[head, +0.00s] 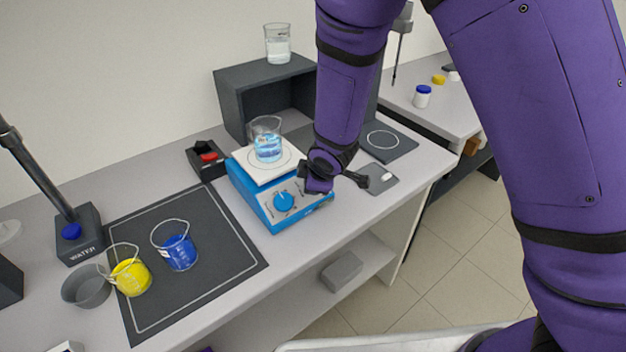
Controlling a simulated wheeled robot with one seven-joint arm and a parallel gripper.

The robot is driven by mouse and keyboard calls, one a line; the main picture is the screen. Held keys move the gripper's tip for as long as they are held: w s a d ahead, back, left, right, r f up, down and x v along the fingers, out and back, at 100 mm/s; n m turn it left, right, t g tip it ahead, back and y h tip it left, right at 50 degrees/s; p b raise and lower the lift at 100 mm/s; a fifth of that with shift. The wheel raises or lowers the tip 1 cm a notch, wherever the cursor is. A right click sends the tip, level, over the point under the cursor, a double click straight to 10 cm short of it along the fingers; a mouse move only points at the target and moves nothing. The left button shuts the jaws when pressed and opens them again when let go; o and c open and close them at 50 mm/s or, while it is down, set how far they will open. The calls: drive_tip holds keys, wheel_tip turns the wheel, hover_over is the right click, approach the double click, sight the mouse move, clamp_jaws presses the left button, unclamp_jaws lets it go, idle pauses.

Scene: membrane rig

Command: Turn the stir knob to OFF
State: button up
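The blue hot plate stirrer (262,205) stands on the bench with a white top plate (243,165). A beaker of light blue liquid (267,146) stands on that plate. One blue knob (284,201) shows on the sloped front panel, with markings around it too small to read. I cannot tell whether it is the stir knob. My gripper (322,182) is over the right end of the front panel, right of the visible knob. My wrist covers that end of the panel and whatever is on it. The fingers are not clear, so open or shut cannot be told.
A black box with a red top (208,158) stands left of the stirrer. A dark mat (215,240) holds a blue-liquid beaker (178,248) and a yellow one (131,275). A dark shelf box (232,100) stands behind, carrying a beaker (277,45). A grey pad (380,187) lies right.

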idle(0.4)
drive_tip(key=o, duration=0.9)
drive_tip(key=v, duration=1)
drive_tip(key=shift+s+r, duration=0.2)
drive_tip(key=shift+r, duration=0.15)
